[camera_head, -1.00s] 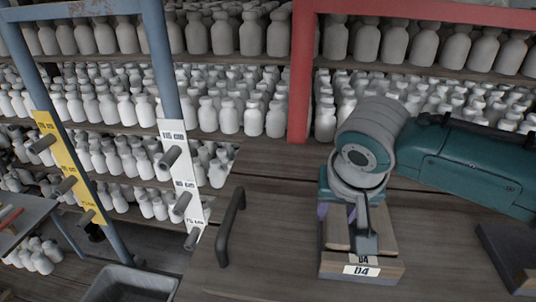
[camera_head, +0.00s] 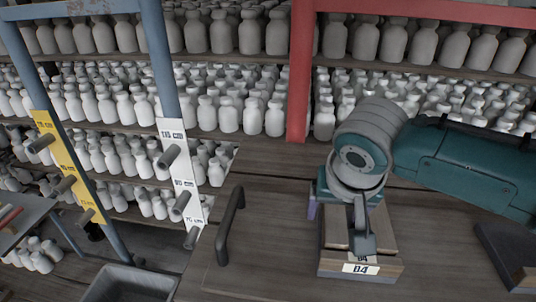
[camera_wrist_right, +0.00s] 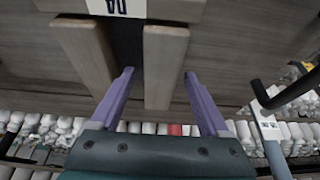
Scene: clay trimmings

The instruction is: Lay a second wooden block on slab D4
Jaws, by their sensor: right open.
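Slab D4, with its white label (camera_head: 360,268), lies on the wooden table. Two light wooden blocks lie side by side on it with a dark gap between them: one at the left (camera_head: 334,234) and one at the right (camera_head: 383,232). In the right wrist view, upside down, these are the right block (camera_wrist_right: 164,60) and the left block (camera_wrist_right: 85,50). My right gripper (camera_wrist_right: 158,73) is open, its purple fingers on either side of the left-hand block of the head view. The wrist partly hides the slab's middle and far end. My left gripper is out of view.
A dark slab (camera_head: 508,258) lies at the right table edge. A black handle (camera_head: 231,225) stands left of D4, with bare table between. A grey bin (camera_head: 130,284) is at the lower left. Shelves of white bottles, a red post (camera_head: 301,80) and blue posts stand behind.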

